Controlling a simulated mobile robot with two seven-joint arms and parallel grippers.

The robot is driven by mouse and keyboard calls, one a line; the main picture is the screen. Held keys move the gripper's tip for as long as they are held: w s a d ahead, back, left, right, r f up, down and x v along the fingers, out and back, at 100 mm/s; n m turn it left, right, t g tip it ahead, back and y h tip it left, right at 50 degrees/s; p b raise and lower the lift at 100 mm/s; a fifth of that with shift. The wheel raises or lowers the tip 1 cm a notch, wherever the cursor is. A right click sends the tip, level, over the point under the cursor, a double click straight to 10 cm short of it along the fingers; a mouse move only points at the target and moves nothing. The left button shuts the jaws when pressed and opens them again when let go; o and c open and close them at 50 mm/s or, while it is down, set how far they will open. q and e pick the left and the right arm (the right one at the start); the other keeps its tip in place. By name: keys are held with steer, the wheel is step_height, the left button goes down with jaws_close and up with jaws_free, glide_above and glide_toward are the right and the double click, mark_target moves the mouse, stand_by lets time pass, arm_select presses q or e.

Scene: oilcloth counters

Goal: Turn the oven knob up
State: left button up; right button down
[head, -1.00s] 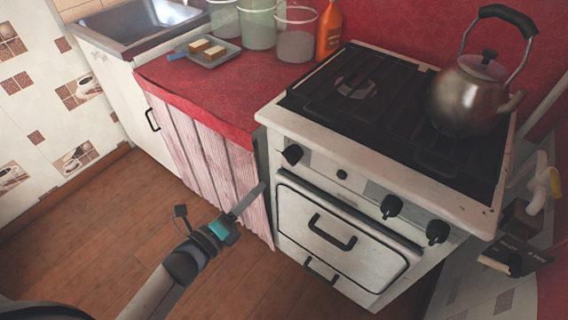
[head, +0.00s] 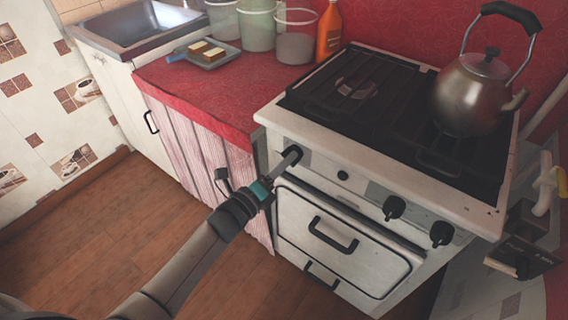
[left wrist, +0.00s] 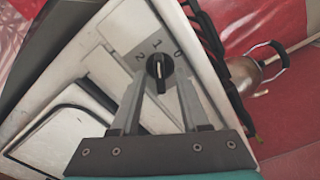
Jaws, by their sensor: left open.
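The white stove (head: 385,178) has black knobs on its front panel. The left knob is mostly hidden behind my left gripper (head: 291,157) in the head view. In the left wrist view this black knob (left wrist: 159,68) shows clearly on a grey plate marked 0, 1 and 2, with a pale mark on its face. My left gripper (left wrist: 160,82) is open, with one finger on each side of the knob. I cannot tell whether either finger touches it. Two more knobs sit at the right, one (head: 394,207) beside the other (head: 441,233). My right gripper is not in view.
The oven door (head: 340,240) with its black handle is below the panel. A metal kettle (head: 472,95) stands on the hob. The red counter (head: 190,95) at the left holds a tray, clear containers and an orange bottle. The wooden floor is clear.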

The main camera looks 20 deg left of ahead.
arm_select(q)
jaws_close()
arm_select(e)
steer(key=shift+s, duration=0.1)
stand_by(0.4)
